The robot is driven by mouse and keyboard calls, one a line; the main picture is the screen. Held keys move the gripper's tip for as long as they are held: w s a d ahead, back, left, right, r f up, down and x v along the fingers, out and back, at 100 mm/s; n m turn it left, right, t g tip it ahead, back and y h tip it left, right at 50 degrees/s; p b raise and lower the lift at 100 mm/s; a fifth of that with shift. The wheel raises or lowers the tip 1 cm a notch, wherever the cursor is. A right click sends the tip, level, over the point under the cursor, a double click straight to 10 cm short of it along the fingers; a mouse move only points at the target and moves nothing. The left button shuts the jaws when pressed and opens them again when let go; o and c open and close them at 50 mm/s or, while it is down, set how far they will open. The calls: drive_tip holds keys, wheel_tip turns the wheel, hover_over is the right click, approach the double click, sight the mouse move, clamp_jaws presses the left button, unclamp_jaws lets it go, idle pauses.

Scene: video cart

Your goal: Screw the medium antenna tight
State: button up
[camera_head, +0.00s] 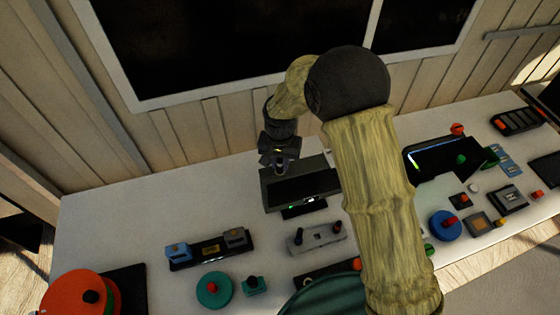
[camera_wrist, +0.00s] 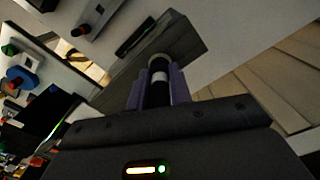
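My gripper (camera_head: 281,168) points down at the left back part of a dark box (camera_head: 318,187) with a small green-lit display on its front. In the wrist view, the two purplish fingers of my gripper (camera_wrist: 160,92) are closed on both sides of a black antenna (camera_wrist: 159,68) with a pale band. The antenna's far end meets the dark box (camera_wrist: 195,42); whether it is fully seated there I cannot tell. I see no second antenna to compare its length. In the head view, my gripper hides most of the antenna.
The box stands on a white table (camera_head: 110,215) against a panelled wall. My arm covers the centre right.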

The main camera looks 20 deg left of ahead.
clamp_jaws()
drive_tip(key=m, duration=0.3)
drive_tip(key=shift+m, duration=0.3)
drive_tip(key=shift+m+p, duration=0.55)
drive_tip(key=shift+m, duration=1.15)
drive_tip(key=shift+s+m, duration=0.1)
drive_tip(key=shift+m, duration=0.4)
drive_tip(key=shift+m+p, duration=0.7)
drive_tip(key=shift+m, duration=0.5)
